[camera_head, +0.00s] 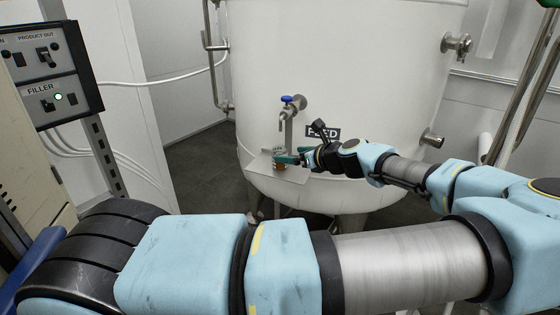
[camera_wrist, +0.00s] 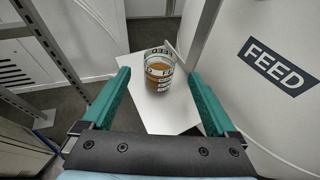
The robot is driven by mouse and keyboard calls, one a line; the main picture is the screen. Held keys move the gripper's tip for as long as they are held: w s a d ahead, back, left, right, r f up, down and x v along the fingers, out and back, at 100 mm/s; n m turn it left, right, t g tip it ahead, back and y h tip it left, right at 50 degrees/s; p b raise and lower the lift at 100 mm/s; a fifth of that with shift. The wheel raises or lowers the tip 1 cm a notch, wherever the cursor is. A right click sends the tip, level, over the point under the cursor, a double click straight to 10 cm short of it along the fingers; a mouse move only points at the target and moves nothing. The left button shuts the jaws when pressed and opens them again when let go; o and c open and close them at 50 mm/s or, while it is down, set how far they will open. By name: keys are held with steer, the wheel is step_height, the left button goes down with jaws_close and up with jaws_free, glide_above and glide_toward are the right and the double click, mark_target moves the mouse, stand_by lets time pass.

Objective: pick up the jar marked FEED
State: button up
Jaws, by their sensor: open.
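A small glass jar (camera_wrist: 159,72) with amber-brown contents and printed label bands stands upright on a white shelf plate (camera_wrist: 168,118) in the wrist view. In the head view the jar (camera_head: 280,166) is a small amber spot on the plate (camera_head: 258,165), partly hidden by my gripper (camera_head: 290,158). My gripper, with green fingers, is open and empty. In the wrist view the jar shows centred in the gap between the fingertips (camera_wrist: 158,76); whether it is inside their reach is unclear.
The white tank (camera_head: 340,70) rises behind the plate, with a dark FEED sign (camera_head: 323,132). A tap with a blue handle (camera_head: 287,99) hangs over the plate, its spout close above my gripper. A FILLER control panel (camera_head: 50,95) is at left. A pipe stub (camera_head: 432,138) sticks out at right.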

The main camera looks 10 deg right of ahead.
mark_target(285, 154)
steer(key=shift+p+x, duration=0.7)
steer(key=shift+x, duration=2.75)
steer(key=shift+f, duration=0.1)
jaws_close()
